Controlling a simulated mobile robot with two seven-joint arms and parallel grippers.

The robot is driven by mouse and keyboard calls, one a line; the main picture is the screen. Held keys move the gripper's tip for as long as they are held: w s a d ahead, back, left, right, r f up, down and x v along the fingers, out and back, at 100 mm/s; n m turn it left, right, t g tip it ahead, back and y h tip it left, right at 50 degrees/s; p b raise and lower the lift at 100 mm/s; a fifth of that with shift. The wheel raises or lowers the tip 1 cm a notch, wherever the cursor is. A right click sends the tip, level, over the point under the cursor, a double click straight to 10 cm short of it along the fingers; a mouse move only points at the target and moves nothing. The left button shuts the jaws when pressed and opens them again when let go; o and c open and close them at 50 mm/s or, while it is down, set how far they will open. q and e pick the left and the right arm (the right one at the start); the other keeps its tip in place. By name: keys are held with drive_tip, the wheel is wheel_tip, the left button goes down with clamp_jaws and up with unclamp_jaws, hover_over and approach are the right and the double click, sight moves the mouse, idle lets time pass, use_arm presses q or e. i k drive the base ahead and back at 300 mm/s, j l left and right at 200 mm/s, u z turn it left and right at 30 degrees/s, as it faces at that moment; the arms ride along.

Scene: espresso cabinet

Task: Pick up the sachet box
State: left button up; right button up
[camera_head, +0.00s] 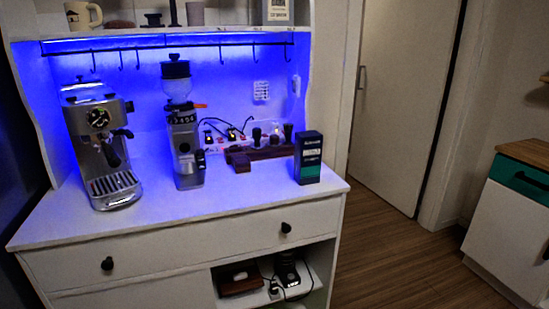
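A small upright box (308,160), dark with a teal lower part and pale lettering, stands near the right end of the white cabinet top (240,205). It looks like the sachet box, though the print is too small to read. Nothing stands in front of it, and it is close to the right edge. Neither of my grippers shows in the head view.
An espresso machine (101,150) and a coffee grinder (184,135) stand left of the box. A dark wooden stand (262,154) with tampers is just left of it. A hook rail (170,43) and shelf are above. The front counter strip is clear.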

sight(308, 145)
drive_tip(key=i+l+u, duration=0.15)
drive_tip(key=u, duration=0.25)
drive_tip(key=l+u, duration=0.35)
drive_tip(key=i+l+u, duration=0.15)
drive_tip(key=l, duration=0.3)
drive_tip(key=l+u, duration=0.2)
drive_tip(key=l, duration=0.2)
drive_tip(key=i+l+u, duration=0.1)
drive_tip(key=l+u, duration=0.15)
drive_tip(key=l, duration=2.2)
